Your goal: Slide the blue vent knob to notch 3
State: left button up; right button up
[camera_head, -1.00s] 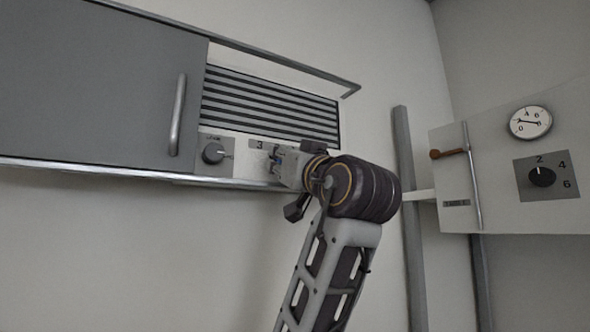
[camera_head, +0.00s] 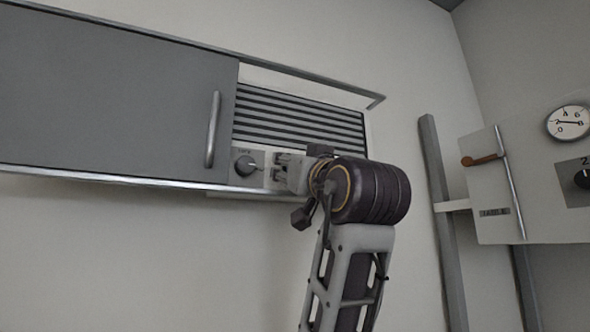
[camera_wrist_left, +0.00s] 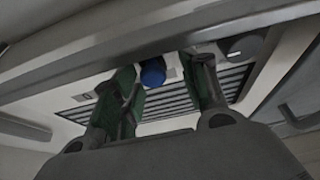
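The blue vent knob (camera_wrist_left: 153,72) shows between the two green-padded fingers of my left gripper (camera_wrist_left: 161,68) in the left wrist view. It is close to the left-hand finger, with a wider gap to the right-hand one, so the gripper looks open around it. In the head view, my left gripper (camera_head: 279,172) is at the panel strip under the vent grille (camera_head: 300,117), just right of the grey dial (camera_head: 246,165). It hides the knob and the notch marks there. A small number plate (camera_wrist_left: 87,96) shows in the wrist view, too blurred to read. My right gripper is out of view.
A grey cabinet door (camera_head: 110,95) with a vertical handle (camera_head: 213,130) is left of the vent. A metal ledge (camera_head: 120,178) runs below. A white panel (camera_head: 490,190) with a brown-knobbed lever and a gauge (camera_head: 568,122) stands at the right.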

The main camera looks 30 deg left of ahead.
pick_arm(q)
jog(key=shift+w+d+f, duration=0.1)
jog(key=shift+w+d, duration=0.05)
jog(key=v, duration=1.2)
dwell(0.7)
